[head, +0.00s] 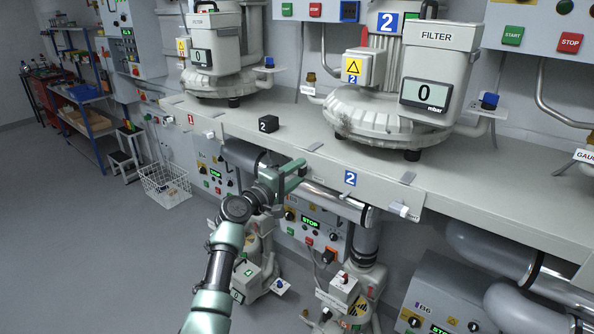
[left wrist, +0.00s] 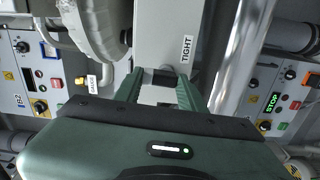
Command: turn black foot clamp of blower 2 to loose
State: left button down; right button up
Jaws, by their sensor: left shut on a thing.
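Blower 2 (head: 385,115) stands on the grey shelf, with a round ribbed housing and dark feet. My left gripper (head: 298,172) is at the shelf's front edge, left of the blue "2" plate. In the left wrist view, its green fingers (left wrist: 160,88) are shut on a small black part, the black foot clamp (left wrist: 159,75), on the grey shelf face. The label "TIGHT" (left wrist: 187,48) is beside it. The fingers hide part of the clamp, and no "LOOSE" label is readable. My right gripper is not in view.
The shelf (head: 480,195) runs along the wall. A shiny pipe (head: 335,200) runs under the shelf edge, close to my left gripper. The floor (head: 90,250) at left is mostly clear, with a wire basket (head: 165,185).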

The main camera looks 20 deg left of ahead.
pick_arm(q)
jog(key=shift+n, duration=0.5)
jog(key=c, duration=0.8)
grip_release()
jog(key=shift+c, duration=0.2)
jog(key=shift+s+a, duration=0.1)
jog(key=b+v, duration=0.1)
jog(key=v, duration=0.6)
jog(key=shift+s, duration=0.25)
jog(key=shift+a, duration=0.1)
